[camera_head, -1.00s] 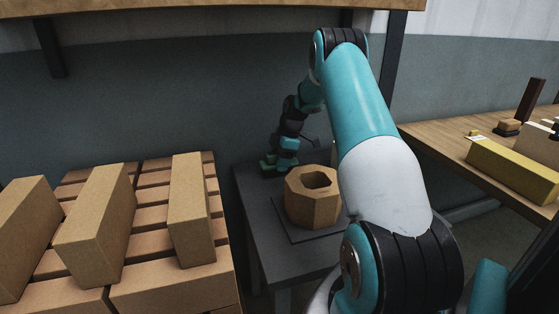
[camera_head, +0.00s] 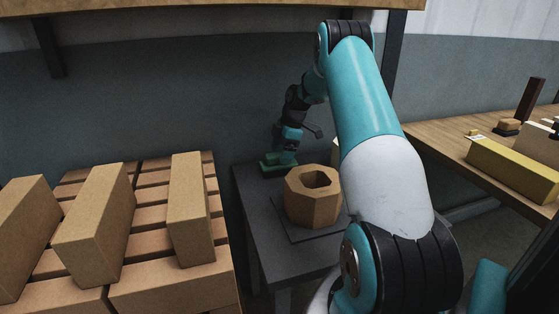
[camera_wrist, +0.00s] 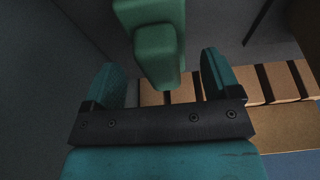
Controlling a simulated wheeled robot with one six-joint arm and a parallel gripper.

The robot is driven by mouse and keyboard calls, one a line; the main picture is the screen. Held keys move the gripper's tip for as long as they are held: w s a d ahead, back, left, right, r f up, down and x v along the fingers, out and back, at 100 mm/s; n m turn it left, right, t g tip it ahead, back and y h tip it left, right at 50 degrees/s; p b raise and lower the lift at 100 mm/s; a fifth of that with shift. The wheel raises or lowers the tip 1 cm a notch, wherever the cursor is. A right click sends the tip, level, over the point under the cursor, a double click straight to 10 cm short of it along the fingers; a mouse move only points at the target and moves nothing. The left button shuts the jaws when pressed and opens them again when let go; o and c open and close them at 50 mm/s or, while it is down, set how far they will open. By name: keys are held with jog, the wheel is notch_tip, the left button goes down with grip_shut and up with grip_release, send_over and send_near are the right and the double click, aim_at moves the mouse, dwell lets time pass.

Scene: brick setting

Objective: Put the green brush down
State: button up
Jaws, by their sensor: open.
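The green brush (camera_head: 273,168) rests on the dark grey table at its back left corner, behind the wooden pot. In the wrist view the brush (camera_wrist: 157,50) shows as a green block-like part ahead of and between my fingers, with clear space on either side. My gripper (camera_head: 290,147) is just above the brush in the head view and is open. Its two teal fingers also show spread in the wrist view (camera_wrist: 161,82), holding nothing. My gripper partly hides the brush in the head view.
An eight-sided wooden pot (camera_head: 311,210) stands on a thin dark mat on the grey table (camera_head: 262,225). A pallet of bricks (camera_head: 150,198) is at the left. A wooden bench (camera_head: 445,147) with a yellow block (camera_head: 512,168) is at the right. A shelf (camera_head: 200,8) hangs above.

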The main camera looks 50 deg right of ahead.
jog(key=p+v, duration=0.2)
jog(key=v, duration=1.2)
